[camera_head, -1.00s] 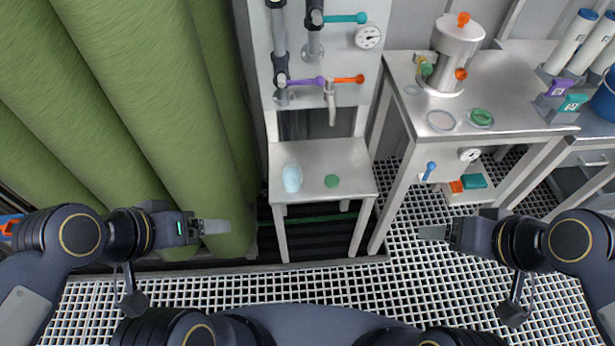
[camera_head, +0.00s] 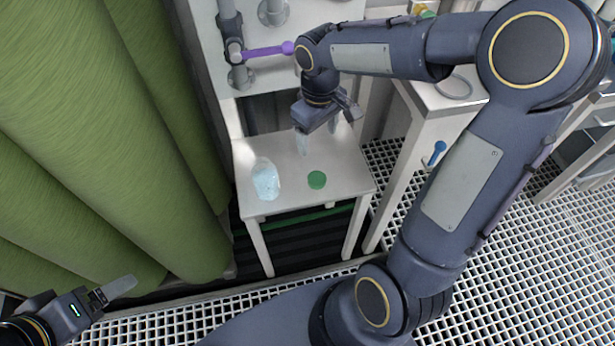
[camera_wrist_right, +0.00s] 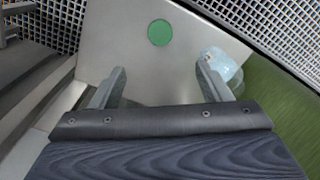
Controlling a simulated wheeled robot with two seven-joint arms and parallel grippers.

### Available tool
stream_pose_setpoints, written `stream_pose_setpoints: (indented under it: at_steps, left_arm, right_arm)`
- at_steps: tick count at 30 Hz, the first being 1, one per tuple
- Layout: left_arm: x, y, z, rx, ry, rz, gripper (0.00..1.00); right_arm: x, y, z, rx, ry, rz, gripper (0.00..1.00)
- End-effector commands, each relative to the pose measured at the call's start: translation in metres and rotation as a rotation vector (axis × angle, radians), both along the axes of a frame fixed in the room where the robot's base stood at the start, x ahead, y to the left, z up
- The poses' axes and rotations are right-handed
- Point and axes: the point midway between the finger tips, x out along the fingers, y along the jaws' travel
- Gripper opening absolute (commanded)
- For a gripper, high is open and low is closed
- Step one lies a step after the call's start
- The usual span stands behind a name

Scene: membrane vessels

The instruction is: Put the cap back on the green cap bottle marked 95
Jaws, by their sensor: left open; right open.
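The green cap (camera_head: 317,180) lies flat on the small table (camera_head: 300,200), right of the bottle. It also shows in the right wrist view (camera_wrist_right: 160,33). The pale blue, clear bottle (camera_head: 265,180) stands at the table's left side with no cap seen on it; no number is readable. In the right wrist view the bottle (camera_wrist_right: 221,66) is partly behind a finger. My right gripper (camera_head: 318,140) is open and empty above the back of the table, its fingers pointing down. In its wrist view the fingers (camera_wrist_right: 160,85) are spread apart. My left gripper (camera_head: 120,287) is open at lower left, away from the table.
A panel with pipes and a purple-handled valve (camera_head: 268,50) stands behind the table. Green rolls (camera_head: 110,130) fill the left. A bench with a blue-handled valve (camera_head: 436,152) is on the right, partly behind my right arm.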

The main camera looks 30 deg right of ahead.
Motion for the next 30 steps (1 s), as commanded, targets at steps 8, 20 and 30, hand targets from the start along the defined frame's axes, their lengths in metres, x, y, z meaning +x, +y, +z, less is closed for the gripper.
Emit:
stream_pose_setpoints:
  at_steps: [8,20,30]
  left_arm:
    - [0.000,0.000,-0.003,0.000,0.000,0.000,0.81]
    - [0.000,0.000,-0.025,0.000,0.000,0.000,0.81]
    - [0.000,0.000,-0.026,0.000,0.000,0.000,0.81]
  right_arm:
    - [-0.001,0.000,-0.010,0.000,0.002,-0.001,0.71]
    - [-0.001,0.000,-0.084,0.001,0.003,-0.001,0.71]
    - [0.000,0.000,-0.092,0.001,-0.001,-0.002,0.71]
